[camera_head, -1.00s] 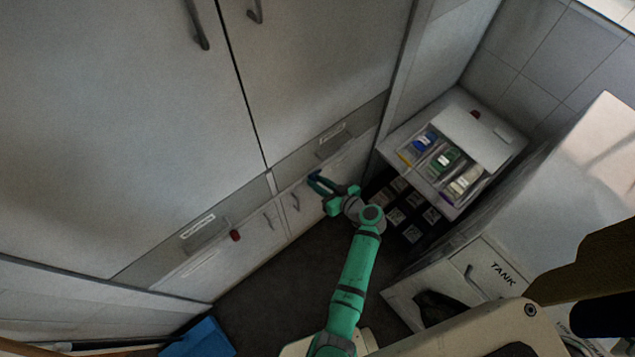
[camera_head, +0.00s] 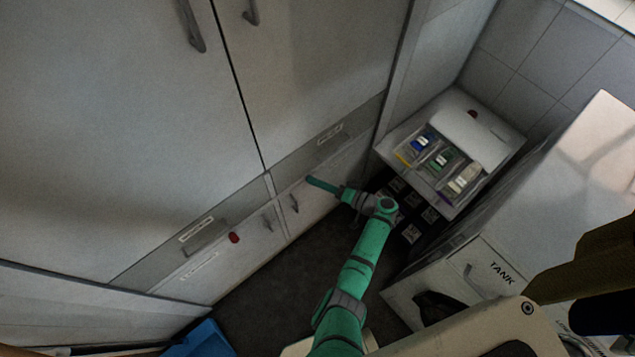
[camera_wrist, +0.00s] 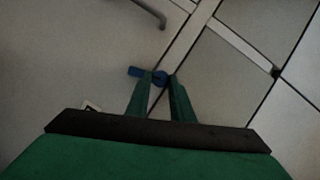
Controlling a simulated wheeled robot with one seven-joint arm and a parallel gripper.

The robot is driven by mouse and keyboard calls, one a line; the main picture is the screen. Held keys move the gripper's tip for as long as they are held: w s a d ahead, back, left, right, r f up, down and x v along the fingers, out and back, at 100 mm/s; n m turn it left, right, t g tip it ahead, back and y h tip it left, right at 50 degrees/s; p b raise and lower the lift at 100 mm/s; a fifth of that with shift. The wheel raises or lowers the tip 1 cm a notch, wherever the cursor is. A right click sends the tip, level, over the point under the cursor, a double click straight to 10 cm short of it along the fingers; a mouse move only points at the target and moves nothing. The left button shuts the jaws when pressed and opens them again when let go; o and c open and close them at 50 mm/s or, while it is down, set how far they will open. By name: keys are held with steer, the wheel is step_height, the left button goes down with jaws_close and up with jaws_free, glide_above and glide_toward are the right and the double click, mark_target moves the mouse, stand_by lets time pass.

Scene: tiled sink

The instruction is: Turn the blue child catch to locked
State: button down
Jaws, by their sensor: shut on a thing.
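The blue child catch (camera_wrist: 136,71) is mounted on the white cupboard front, by the seam between two panels, in the wrist view. Its bar sticks out to the left of my gripper (camera_wrist: 160,82). My gripper's two green fingers are closed on the round blue part of the catch, one on each side. In the head view my gripper (camera_head: 312,181) reaches the cupboard front from the right, and the catch is hidden behind it there.
A grey door handle (camera_wrist: 149,12) is near the catch in the wrist view. A red catch (camera_head: 234,237) is further left on the cupboard.

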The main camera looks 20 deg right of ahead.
steer(key=shift+f+m+t+y, duration=0.15)
steer(key=shift+m+t+y, duration=0.15)
steer(key=shift+m+y, duration=0.7)
steer(key=shift+m+h, duration=0.3)
steer(key=shift+m, duration=0.1)
steer(key=c, duration=1.5)
jaws_free()
steer(key=shift+c, duration=0.2)
steer(key=shift+d, duration=0.15)
steer(key=v, duration=1)
steer(key=shift+s+d, duration=0.2)
steer(key=shift+s, duration=0.15)
steer(key=shift+f, duration=0.1)
